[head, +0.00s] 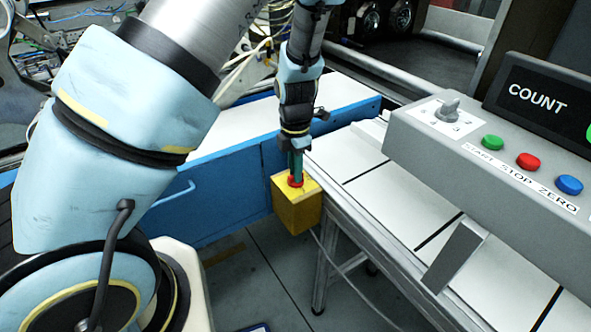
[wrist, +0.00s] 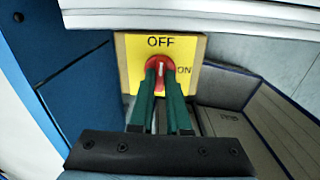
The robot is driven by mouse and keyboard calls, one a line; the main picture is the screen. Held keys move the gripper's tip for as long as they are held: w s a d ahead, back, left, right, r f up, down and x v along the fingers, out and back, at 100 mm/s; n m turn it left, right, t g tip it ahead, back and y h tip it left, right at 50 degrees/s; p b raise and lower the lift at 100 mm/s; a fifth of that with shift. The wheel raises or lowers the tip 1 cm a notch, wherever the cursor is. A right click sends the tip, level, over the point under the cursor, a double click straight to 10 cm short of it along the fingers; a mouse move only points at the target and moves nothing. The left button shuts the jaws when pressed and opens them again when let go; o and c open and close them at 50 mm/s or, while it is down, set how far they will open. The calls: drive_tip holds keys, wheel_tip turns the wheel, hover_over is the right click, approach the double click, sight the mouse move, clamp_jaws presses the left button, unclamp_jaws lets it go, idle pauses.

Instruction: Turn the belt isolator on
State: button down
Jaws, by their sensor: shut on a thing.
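The belt isolator is a yellow box (head: 297,212) at the near end of the conveyor frame in the head view. Its face, marked OFF at the top and ON at the right, shows in the wrist view (wrist: 133,62). A round red knob (wrist: 171,66) with a pale pointer line sits on that face. The line stands close to upright, toward OFF. My gripper (wrist: 161,72) has its two green fingers shut on the red knob, one on each side. In the head view my gripper (head: 296,172) reaches down onto the box from above.
A grey control panel (head: 480,165) with green, red and blue buttons and a COUNT display stands at the right. The white conveyor bed (head: 375,200) runs beneath it. A blue cabinet (head: 225,190) stands left of the isolator. Floor shows below the box.

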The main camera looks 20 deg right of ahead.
drive_tip(key=m, duration=0.4)
drive_tip(key=shift+p, duration=0.3)
drive_tip(key=m, duration=0.9)
drive_tip(key=shift+m+b, duration=0.3)
drive_tip(key=shift+m, duration=1.9)
drive_tip(key=c, duration=0.9)
unclamp_jaws()
wheel_tip(320, 180, up, 11)
drive_tip(key=shift+f+b, duration=0.1)
drive_tip(key=shift+b, duration=0.7)
